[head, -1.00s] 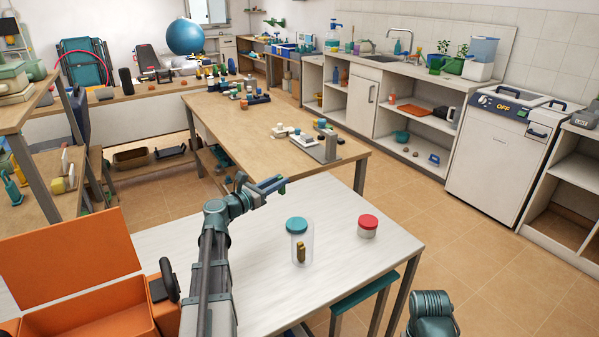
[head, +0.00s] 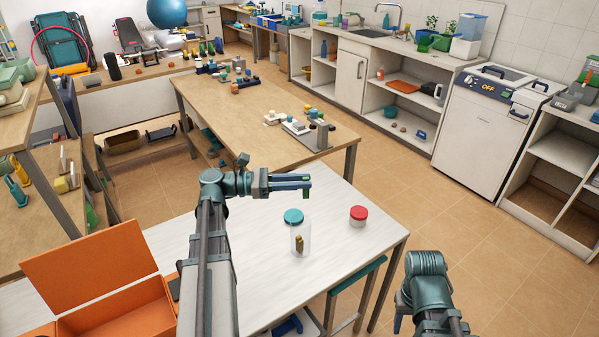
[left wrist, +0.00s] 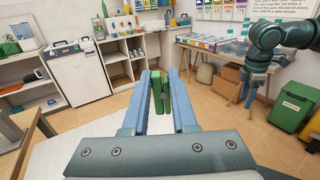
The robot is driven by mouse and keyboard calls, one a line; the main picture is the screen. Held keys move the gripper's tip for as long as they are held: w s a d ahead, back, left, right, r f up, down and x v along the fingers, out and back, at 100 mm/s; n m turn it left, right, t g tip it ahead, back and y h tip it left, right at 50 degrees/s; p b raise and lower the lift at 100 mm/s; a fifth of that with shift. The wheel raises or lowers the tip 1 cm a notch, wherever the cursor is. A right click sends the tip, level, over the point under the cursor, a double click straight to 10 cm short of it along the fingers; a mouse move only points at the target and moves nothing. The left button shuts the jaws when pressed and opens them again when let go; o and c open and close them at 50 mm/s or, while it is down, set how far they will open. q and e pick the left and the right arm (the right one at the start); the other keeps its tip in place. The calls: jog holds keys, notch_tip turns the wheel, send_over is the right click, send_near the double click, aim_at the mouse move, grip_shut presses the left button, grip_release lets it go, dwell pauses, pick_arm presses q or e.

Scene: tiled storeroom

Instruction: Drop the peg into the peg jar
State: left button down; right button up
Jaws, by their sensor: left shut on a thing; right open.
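My left gripper (head: 306,186) is shut on a green peg (left wrist: 163,95), which shows between its blue fingers in the left wrist view. The gripper points right, above the white table and behind the jar in the head view. My right gripper (left wrist: 248,92) is open at the right of the left wrist view, away from the jar. Its fingertips are small there.
A small jar with a red lid (head: 358,213) stands right of the clear jar on the white table (head: 265,285). An open orange box (head: 95,270) is at the left. A wooden table (head: 225,120) with several objects stands behind. A teal stool (head: 355,275) stands at the table's right edge.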

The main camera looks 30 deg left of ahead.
pick_arm(q)
notch_tip(320, 180, down, 11)
jog(key=b, duration=1.1)
pick_arm(e)
notch_tip(320, 180, down, 11)
pick_arm(q)
jog(key=c, duration=0.6)
grip_release()
